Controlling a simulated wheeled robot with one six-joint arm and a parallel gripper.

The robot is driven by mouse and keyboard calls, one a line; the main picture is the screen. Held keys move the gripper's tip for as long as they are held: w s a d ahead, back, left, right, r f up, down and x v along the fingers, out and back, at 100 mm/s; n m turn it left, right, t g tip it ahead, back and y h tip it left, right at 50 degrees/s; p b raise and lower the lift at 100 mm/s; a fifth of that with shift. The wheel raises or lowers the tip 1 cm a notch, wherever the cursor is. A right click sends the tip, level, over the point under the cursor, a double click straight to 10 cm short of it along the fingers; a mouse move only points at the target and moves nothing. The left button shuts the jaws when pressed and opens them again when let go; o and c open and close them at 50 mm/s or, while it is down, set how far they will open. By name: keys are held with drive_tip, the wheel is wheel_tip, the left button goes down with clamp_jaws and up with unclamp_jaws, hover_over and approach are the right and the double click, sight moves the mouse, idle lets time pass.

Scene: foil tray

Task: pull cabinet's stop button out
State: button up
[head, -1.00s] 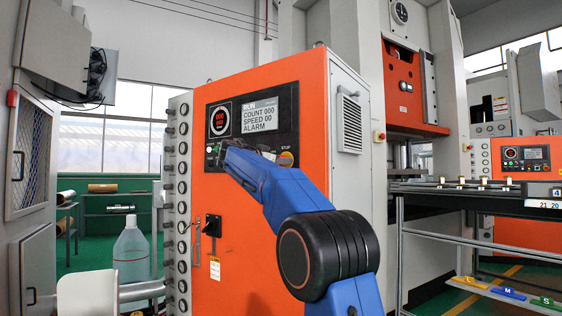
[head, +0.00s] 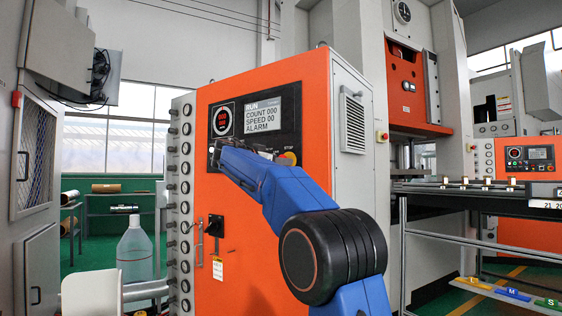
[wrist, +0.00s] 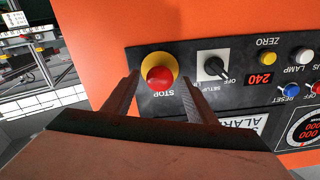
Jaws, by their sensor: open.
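The stop button is a red mushroom knob (wrist: 160,77) on a round yellow base, with the word STOP beside it, on the cabinet's black panel. In the wrist view, which shows the panel upside down, my gripper (wrist: 160,80) is open, one dark finger on each side of the knob. I cannot tell whether the fingers touch it. In the head view only part of the yellow base (head: 287,158) shows, beside my blue arm; the knob is not clear there. The orange cabinet (head: 260,240) stands in front of me.
A setup/off selector (wrist: 213,68) sits close to the button, near one finger. Further along are a yellow zero button (wrist: 269,58), a red 240 display (wrist: 261,79) and a blue reset button (wrist: 291,90). A table (head: 470,200) stands at the right.

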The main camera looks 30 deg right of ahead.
drive_tip(key=v, duration=1.5)
drive_tip(key=shift+s+a, duration=0.2)
drive_tip(key=shift+a, duration=0.1)
drive_tip(key=s+d+f+n+y, duration=0.1)
drive_tip(key=s+f+n+y, duration=0.35)
drive_tip(key=s+f, duration=0.6)
drive_tip(key=s+d+f+n+y, duration=0.25)
drive_tip(key=s+f+n, duration=0.35)
drive_tip(key=f, duration=0.7)
drive_tip(key=s+a+f+n+g+y, duration=0.1)
drive_tip(key=s+a+f+n+y, duration=0.2)
drive_tip(key=s+f, duration=1.1)
drive_tip(key=s+a+f+n+g+y, duration=0.1)
drive_tip(key=s+a+f+n+y, duration=0.2)
drive_tip(key=s+f, duration=1.1)
drive_tip(key=a+f+y, duration=0.3)
drive_tip(key=a+f, duration=0.1)
drive_tip(key=a, duration=0.2)
drive_tip(key=shift+y, duration=0.3)
drive_tip(key=shift+c, duration=0.4)
